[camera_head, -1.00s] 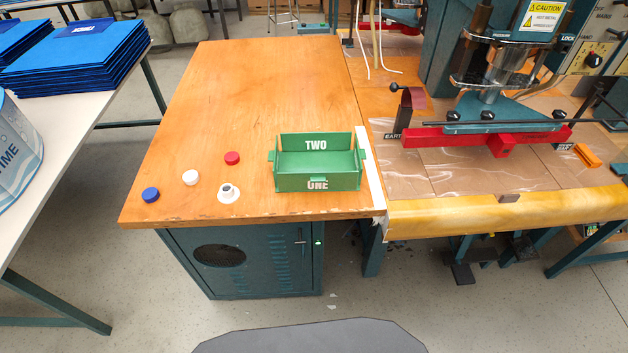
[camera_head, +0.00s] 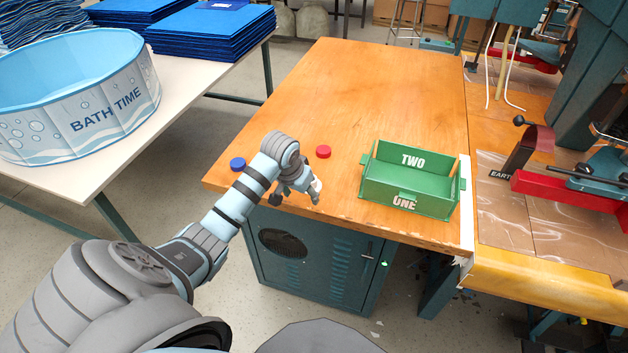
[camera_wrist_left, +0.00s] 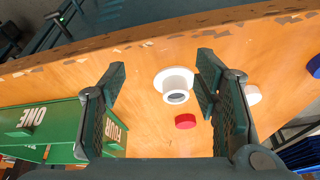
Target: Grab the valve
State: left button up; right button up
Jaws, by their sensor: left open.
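The valve, a white flanged piece with a round hole (camera_wrist_left: 175,84), lies on the wooden table between the two open fingers of my left gripper (camera_wrist_left: 164,88) in the left wrist view. The fingers are apart and I see no contact with it. In the head view my left gripper (camera_head: 296,199) is over the table's front edge, and the arm hides most of the white pieces. A red cap (camera_head: 323,152) and a blue cap (camera_head: 237,163) lie on the table. A white cap (camera_wrist_left: 252,95) shows beside the right finger in the wrist view. My right gripper is not in view.
A green box (camera_head: 410,180) marked ONE and TWO stands at the table's right front. The wooden table (camera_head: 385,90) is clear behind it. A white table with a blue pool (camera_head: 75,95) and blue stacks is at left. A red-based machine (camera_head: 570,195) is at right.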

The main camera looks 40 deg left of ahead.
pick_arm(q)
jog(key=w+a+r, duration=0.3)
jog(key=r, duration=0.6)
jog(key=shift+n+t, duration=0.3)
jog(key=b+x, duration=0.4)
jog(key=x, duration=0.9)
jog(key=shift+s+d+b, duration=0.1)
jog(key=shift+d+b, duration=0.1)
jog(key=shift+b, duration=0.15)
jog(key=shift+f, duration=0.1)
jog(key=c, duration=1.1)
